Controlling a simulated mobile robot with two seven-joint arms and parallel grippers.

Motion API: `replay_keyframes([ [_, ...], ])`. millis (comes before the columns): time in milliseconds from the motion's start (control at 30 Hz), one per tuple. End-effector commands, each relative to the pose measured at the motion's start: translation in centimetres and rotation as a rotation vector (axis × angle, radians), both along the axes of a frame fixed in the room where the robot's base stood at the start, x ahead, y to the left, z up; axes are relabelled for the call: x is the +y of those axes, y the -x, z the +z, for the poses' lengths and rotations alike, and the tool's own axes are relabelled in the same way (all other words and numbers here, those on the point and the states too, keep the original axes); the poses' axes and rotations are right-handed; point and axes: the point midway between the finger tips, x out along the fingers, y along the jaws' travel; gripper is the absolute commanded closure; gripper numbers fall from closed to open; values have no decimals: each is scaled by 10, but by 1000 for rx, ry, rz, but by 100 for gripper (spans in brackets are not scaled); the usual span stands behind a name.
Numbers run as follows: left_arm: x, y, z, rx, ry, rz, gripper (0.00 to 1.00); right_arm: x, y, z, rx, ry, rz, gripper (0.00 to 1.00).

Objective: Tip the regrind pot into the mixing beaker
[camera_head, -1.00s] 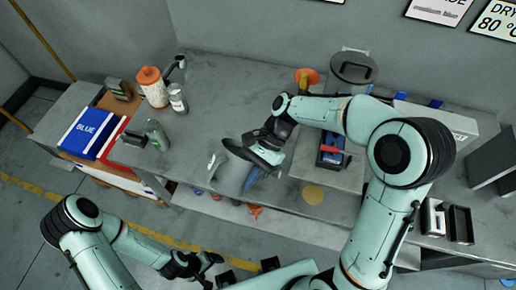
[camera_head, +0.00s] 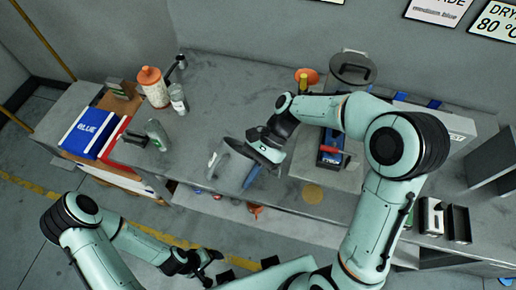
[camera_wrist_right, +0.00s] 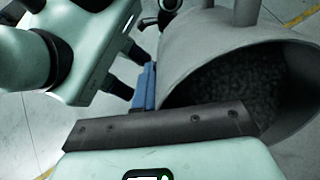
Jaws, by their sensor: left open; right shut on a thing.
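My right gripper (camera_head: 264,152) is shut on a grey vessel, likely the regrind pot (camera_head: 232,172), above the front part of the bench. In the right wrist view the pot (camera_wrist_right: 205,42) is tilted, its wide mouth towards the right, with dark granules (camera_wrist_right: 235,88) inside. A dark gripper bar (camera_wrist_right: 160,124) crosses in front of it and a blue piece (camera_wrist_right: 145,88) stands beside it. I cannot make out the mixing beaker; the pot and gripper may hide it. My left gripper (camera_head: 208,268) is open and empty, low in front of the bench.
An orange-lidded jar (camera_head: 153,88), a small bottle (camera_head: 178,98) and a greenish bottle (camera_head: 156,134) stand at the left. A dark-lidded pot (camera_head: 353,68) and orange funnel (camera_head: 307,76) stand behind my right arm.

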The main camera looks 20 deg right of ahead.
Motion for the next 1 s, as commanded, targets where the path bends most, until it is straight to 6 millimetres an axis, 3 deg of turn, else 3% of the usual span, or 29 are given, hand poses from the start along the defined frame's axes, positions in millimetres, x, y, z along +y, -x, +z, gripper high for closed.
replay_keyframes([
  [1000, 0, -5, 6, -6, 0, 0, 16, -2, -2, 1, 44, -75, 1, 100],
])
